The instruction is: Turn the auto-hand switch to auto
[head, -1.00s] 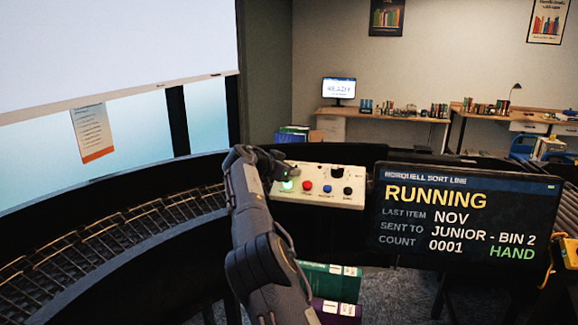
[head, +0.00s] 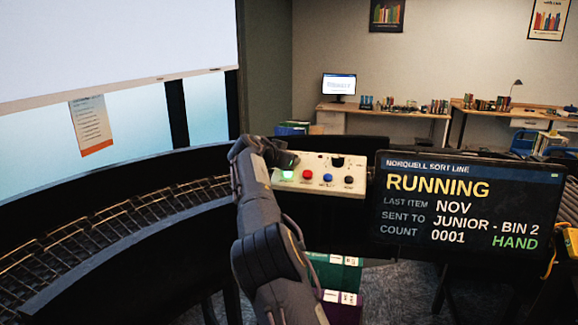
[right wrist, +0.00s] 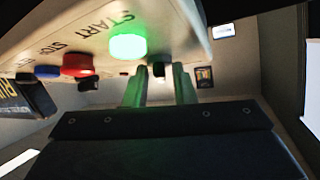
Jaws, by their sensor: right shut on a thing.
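The cream control panel (head: 333,187) carries a lit green START button (head: 287,175), which glows in the right wrist view (right wrist: 127,46). My right gripper (head: 288,160) is at the panel's upper left, above the green button. In the right wrist view, its two fingers (right wrist: 159,84) stand on either side of a small dark knob (right wrist: 158,69), which appears to be the auto-hand switch. The fingers are shut on it; its pointer direction and label cannot be read. The display screen (head: 465,208) reads RUNNING, with HAND in green. My left gripper is not in view.
Red (head: 308,174), blue (head: 327,177) and black (head: 349,180) buttons sit right of the green one. A dark half-round shape (head: 337,161) is near the panel's top edge. A curved roller conveyor (head: 120,235) runs along the left.

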